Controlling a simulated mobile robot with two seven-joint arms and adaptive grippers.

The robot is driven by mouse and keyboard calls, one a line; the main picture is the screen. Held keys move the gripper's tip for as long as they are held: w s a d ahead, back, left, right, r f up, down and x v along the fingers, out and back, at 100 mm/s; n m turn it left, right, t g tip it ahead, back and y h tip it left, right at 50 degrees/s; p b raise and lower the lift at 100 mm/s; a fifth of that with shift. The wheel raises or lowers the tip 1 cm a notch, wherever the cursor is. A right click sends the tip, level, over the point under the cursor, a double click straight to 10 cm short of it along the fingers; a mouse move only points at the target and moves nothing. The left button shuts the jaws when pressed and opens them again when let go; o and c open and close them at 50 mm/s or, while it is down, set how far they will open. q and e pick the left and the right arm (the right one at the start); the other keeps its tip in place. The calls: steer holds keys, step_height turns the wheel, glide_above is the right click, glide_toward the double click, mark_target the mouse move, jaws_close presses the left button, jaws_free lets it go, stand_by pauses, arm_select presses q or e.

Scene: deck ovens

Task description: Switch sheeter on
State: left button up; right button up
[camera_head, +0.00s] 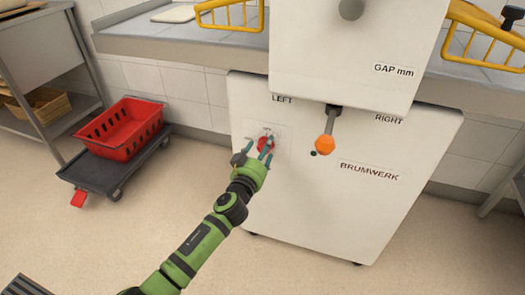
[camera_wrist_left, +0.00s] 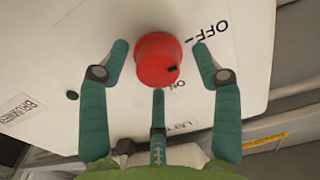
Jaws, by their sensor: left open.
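The sheeter (camera_head: 350,200) is a white cabinet with the words LEFT, RIGHT and BRUMWERK on its front. A red rotary knob (camera_head: 266,144) sits on a plate on its left side. In the left wrist view the red knob (camera_wrist_left: 158,60) has a dark mark on its rim, with OFF and ON labels beside it. My left gripper (camera_head: 262,148) is at the knob. It is open, and its teal fingers (camera_wrist_left: 160,75) spread on either side of the knob and below it. I cannot tell whether any finger touches it. My right gripper is not in view.
An orange-ended lever (camera_head: 325,145) hangs at the front of the sheeter, right of the knob. Yellow wire guards (camera_head: 228,14) stand over the grey tables at both sides. A red crate (camera_head: 122,128) sits on a dark trolley (camera_head: 100,172) at left. The floor in front is clear.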

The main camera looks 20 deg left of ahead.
arm_select(q)
steer(key=shift+w, duration=0.1)
steer(key=c, duration=1.1)
steer(key=shift+r, duration=0.1)
steer(key=shift+c, duration=0.2)
